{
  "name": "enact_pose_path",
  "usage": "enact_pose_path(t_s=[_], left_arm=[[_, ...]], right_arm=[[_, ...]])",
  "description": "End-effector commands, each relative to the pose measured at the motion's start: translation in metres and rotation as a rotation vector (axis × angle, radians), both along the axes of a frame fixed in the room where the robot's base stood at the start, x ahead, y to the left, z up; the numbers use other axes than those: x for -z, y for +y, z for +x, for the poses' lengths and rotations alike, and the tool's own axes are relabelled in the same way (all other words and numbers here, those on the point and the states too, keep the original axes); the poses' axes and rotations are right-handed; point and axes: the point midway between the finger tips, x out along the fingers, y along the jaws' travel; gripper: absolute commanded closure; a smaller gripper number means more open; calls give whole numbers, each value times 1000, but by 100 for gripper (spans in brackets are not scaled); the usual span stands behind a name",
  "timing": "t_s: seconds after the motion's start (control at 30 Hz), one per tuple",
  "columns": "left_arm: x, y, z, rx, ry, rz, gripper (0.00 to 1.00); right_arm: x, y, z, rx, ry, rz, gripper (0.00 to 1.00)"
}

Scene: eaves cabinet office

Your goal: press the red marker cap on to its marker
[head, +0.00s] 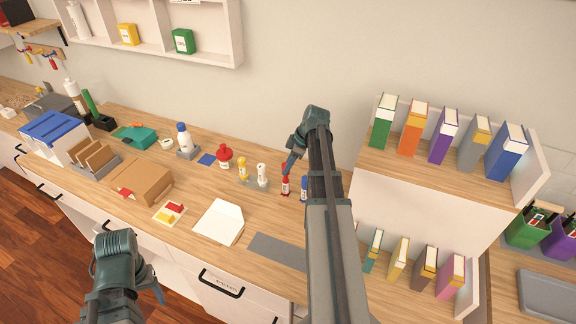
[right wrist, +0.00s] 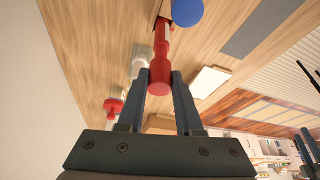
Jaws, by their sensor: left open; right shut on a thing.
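The red marker (head: 285,188) stands upright on the counter, with a pale band on its body. My right gripper (head: 288,170) is directly above it, pointing down. In the right wrist view, my right gripper (right wrist: 159,85) is shut on the red cap (right wrist: 160,72). The cap is in line with the red marker body beyond it (right wrist: 164,30). Cap and marker look close together or touching; I cannot tell whether the cap is fully seated. My left gripper (head: 157,290) is open and empty, low in front of the counter's drawers.
A blue marker (head: 304,189) stands close to the right of the red one. White (head: 262,174) and yellow (head: 243,168) items stand to the left, with a red bottle (head: 224,156) beyond. A grey mat (head: 277,251) lies bare in front. A bookshelf (head: 425,210) stands at right.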

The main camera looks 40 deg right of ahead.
Motion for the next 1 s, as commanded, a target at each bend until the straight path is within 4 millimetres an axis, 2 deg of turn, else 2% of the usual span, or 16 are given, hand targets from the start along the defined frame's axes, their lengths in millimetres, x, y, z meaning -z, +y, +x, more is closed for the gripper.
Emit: enact_pose_path(t_s=[1.0], left_arm=[[26, 0, 0, 0, 0, 0, 34]], right_arm=[[26, 0, 0, 0, 0, 0, 100]])
